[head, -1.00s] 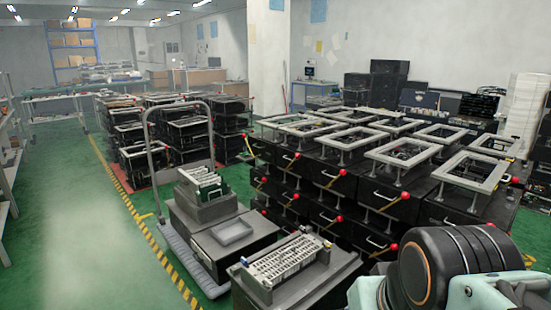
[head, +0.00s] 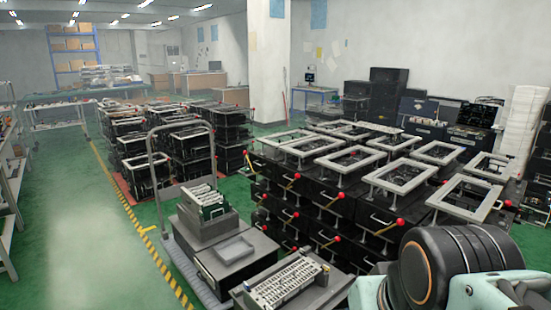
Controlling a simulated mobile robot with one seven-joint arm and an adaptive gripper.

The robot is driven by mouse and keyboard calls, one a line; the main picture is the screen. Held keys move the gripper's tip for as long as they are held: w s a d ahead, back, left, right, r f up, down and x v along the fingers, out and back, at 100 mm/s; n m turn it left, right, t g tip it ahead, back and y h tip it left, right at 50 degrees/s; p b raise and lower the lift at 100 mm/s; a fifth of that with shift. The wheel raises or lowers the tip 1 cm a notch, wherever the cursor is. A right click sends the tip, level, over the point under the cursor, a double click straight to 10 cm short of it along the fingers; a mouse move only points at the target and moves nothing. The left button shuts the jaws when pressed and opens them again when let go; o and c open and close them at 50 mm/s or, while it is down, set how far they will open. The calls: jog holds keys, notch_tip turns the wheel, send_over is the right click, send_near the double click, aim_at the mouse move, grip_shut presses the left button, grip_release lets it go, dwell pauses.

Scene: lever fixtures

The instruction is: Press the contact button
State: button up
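No contact button can be made out in the head view. Several black lever fixtures (head: 340,202) with grey rectangular frames on top are stacked in the middle and right. They carry levers with red ball knobs, one of them at the right front (head: 400,222). A dark round joint of my arm (head: 428,268) and pale green links fill the bottom right corner. My gripper is outside the picture.
A trolley (head: 164,222) with boxes and a rack of green boards (head: 208,200) stands left of the fixtures. A white slotted unit (head: 287,282) lies in the near foreground. Yellow-black floor tape (head: 147,232) borders open green floor (head: 70,220) on the left.

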grip_shut()
dwell(0.7)
dwell(1.1)
